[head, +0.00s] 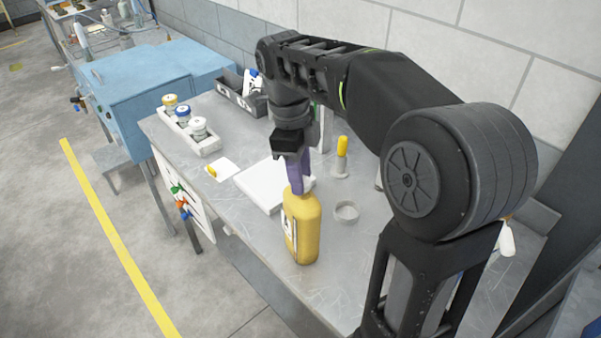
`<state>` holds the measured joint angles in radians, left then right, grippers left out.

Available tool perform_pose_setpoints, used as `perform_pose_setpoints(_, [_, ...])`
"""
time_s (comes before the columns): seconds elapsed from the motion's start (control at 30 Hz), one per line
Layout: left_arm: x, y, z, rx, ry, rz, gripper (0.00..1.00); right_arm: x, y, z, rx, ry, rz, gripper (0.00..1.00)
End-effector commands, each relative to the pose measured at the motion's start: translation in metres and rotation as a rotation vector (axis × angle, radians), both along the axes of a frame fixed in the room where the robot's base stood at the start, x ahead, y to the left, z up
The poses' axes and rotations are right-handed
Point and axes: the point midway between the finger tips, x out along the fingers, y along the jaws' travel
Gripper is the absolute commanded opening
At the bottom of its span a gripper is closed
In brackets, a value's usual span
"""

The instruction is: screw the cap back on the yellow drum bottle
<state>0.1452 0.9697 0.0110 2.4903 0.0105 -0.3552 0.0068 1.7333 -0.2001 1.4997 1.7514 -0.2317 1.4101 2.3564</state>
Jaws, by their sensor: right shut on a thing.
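The yellow drum bottle (304,232) stands upright near the front edge of the metal table, with a pale label on its left side. My right gripper (299,185) reaches down from above with its purple fingers right at the top of the bottle. It is shut on the cap, which the fingers mostly hide. I cannot tell how the cap sits on the bottle's neck. My left gripper is not in view.
A white block (262,187) lies just behind and left of the bottle. A small round metal dish (346,211) and a yellow-topped thing (342,150) stand to the right. A tray of capped jars (207,146) and a dark bin (238,100) are further back. Bare tabletop lies front right.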

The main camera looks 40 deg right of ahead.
Motion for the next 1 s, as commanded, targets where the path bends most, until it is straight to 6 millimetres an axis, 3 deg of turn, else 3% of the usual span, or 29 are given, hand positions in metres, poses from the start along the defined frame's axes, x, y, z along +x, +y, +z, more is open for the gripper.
perform_pose_setpoints(0.1, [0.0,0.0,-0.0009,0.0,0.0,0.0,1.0,-0.0001,-0.0005,-0.0007,-0.002,0.001,-0.079,0.0])
perform_pose_setpoints(0.3, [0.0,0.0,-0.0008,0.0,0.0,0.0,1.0,0.0002,0.0004,-0.0005,0.001,-0.001,-0.081,0.0])
perform_pose_setpoints(0.33, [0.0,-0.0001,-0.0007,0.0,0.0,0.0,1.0,0.0002,0.0004,-0.0005,0.001,0.0,-0.08,0.37])
perform_pose_setpoints(0.6, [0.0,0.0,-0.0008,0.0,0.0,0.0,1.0,0.0001,0.0001,-0.0003,0.0,0.0,-0.079,0.59])
perform_pose_setpoints(0.8, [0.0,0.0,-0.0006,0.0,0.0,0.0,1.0,0.0001,0.0,-0.0002,0.0,0.0,-0.078,0.6])
perform_pose_setpoints(1.0, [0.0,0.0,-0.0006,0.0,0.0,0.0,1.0,0.0001,0.0,-0.0001,-0.001,-0.001,-0.077,0.74])
